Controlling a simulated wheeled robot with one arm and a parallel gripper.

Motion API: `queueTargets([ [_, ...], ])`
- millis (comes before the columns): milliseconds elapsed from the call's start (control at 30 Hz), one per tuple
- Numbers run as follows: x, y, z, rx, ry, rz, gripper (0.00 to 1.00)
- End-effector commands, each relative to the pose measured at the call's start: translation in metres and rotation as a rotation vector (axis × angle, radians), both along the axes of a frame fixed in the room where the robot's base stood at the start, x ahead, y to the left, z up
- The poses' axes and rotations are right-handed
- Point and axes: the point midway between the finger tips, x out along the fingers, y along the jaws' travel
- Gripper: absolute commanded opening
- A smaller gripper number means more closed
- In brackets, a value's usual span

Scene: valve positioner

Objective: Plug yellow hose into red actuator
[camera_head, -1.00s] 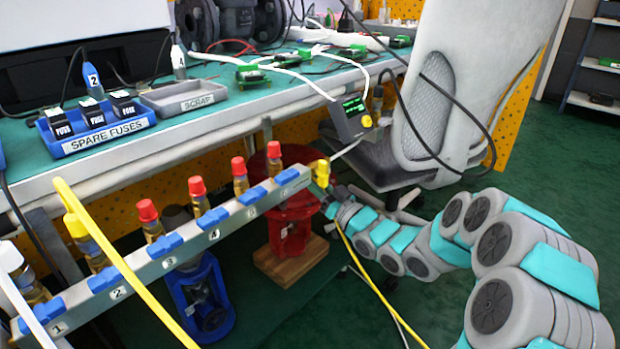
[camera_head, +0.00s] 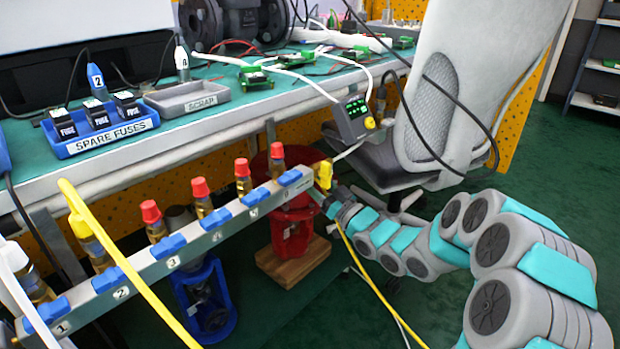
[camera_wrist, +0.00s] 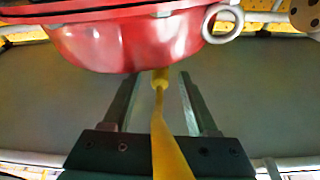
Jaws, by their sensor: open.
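The red actuator (camera_head: 293,222) stands on a wooden block under the table, behind the manifold bar; its red body (camera_wrist: 135,42) fills the top of the wrist view. My gripper (camera_wrist: 158,77) is open below it, with one finger on each side of the yellow hose (camera_wrist: 167,145). The hose's yellow plug (camera_wrist: 159,78) points up and meets the lower edge of the red body in the picture. I cannot tell how deeply it is seated. In the head view, my gripper's fingers are largely hidden near the bar's right end, and a yellow hose (camera_head: 372,283) hangs below.
The manifold bar (camera_head: 190,247) carries several red-capped fittings and blue tabs. Another yellow hose section (camera_head: 130,268) crosses its left part. A blue valve stand (camera_head: 205,305) is below. An office chair (camera_head: 440,110) stands close behind my arm. A metal ring (camera_wrist: 222,22) juts beside the red body.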

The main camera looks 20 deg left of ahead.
Motion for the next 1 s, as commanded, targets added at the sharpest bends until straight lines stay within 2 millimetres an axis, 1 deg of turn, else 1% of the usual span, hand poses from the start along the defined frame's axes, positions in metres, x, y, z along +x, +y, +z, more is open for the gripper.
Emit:
queueTargets([
  [167,-0.004,-0.011,-0.003,0.001,0.000,-0.002,0.59],
  [533,-0.023,-0.054,-0.017,0.001,-0.001,-0.002,0.59],
  [733,-0.030,-0.065,-0.022,-0.002,0.000,-0.001,0.59],
  [867,-0.026,-0.070,-0.019,-0.041,0.004,-0.024,0.59],
  [967,-0.014,-0.080,-0.018,-0.139,0.023,-0.083,0.59],
  [1000,-0.008,-0.086,-0.018,-0.195,0.036,-0.117,0.59],
])
